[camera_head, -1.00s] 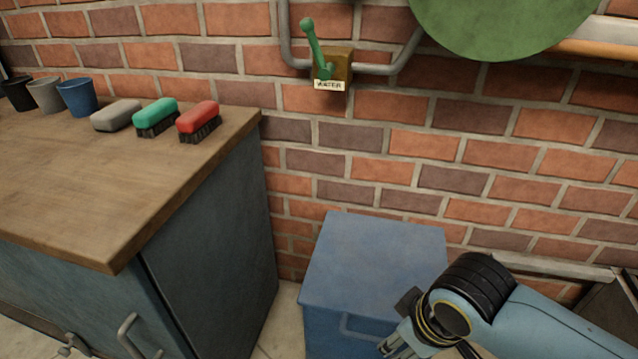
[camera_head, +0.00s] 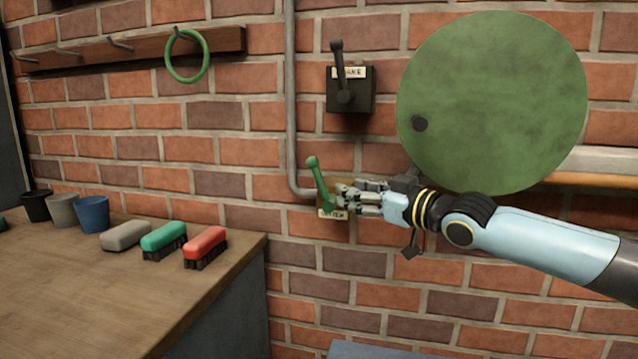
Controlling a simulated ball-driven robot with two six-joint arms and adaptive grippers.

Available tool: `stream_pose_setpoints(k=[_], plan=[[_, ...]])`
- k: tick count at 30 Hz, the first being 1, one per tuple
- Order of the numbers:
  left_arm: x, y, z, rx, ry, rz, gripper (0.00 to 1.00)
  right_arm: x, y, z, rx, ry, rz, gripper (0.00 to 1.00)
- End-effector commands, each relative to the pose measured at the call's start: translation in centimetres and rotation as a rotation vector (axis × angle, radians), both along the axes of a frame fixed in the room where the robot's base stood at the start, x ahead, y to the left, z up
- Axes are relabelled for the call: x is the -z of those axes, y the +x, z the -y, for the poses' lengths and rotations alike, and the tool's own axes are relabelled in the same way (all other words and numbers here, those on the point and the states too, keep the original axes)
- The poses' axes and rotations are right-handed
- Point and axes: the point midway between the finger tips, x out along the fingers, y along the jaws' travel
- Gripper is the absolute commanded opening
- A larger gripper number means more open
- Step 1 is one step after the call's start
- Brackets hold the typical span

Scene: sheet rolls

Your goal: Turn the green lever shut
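The green lever (camera_head: 316,176) stands up from a brass-coloured box (camera_head: 343,233) on the brick wall, its round knob at the top and tilted slightly left. A label on the box, partly covered now, read WATER in the earlier view. My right gripper (camera_head: 345,199) comes in from the right, its fingers pointing left in front of the box, just right of the lever's lower part. I cannot tell whether the fingers touch the lever, or whether they are open or shut. My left gripper is out of view.
A black lever (camera_head: 339,66) on a dark labelled box is above. A large green disc (camera_head: 495,100) is to the right, close above my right arm. A grey pipe (camera_head: 291,100) runs down the wall. A wooden counter (camera_head: 120,290) with brushes and cups is at lower left.

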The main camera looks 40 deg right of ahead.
Motion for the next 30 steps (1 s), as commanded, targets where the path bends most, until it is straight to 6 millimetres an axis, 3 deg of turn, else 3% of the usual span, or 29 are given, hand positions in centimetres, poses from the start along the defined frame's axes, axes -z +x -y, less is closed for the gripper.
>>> stream_pose_setpoints(k=[5,10,15,22,30], plan=[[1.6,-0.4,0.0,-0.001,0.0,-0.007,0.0,0.0,1.1,0.2,0.001,0.004,0.017,0.4],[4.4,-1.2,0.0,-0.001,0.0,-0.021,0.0,0.4,2.8,-0.2,-0.001,0.003,0.017,0.4],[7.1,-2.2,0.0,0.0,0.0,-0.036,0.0,0.4,5.9,-0.7,-0.001,0.008,0.015,0.4],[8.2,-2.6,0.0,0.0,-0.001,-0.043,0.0,-0.1,9.4,-1.1,0.001,0.006,0.015,0.4],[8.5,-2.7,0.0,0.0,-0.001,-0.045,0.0,-0.3,10.8,-1.4,-0.001,0.001,0.013,0.4]])
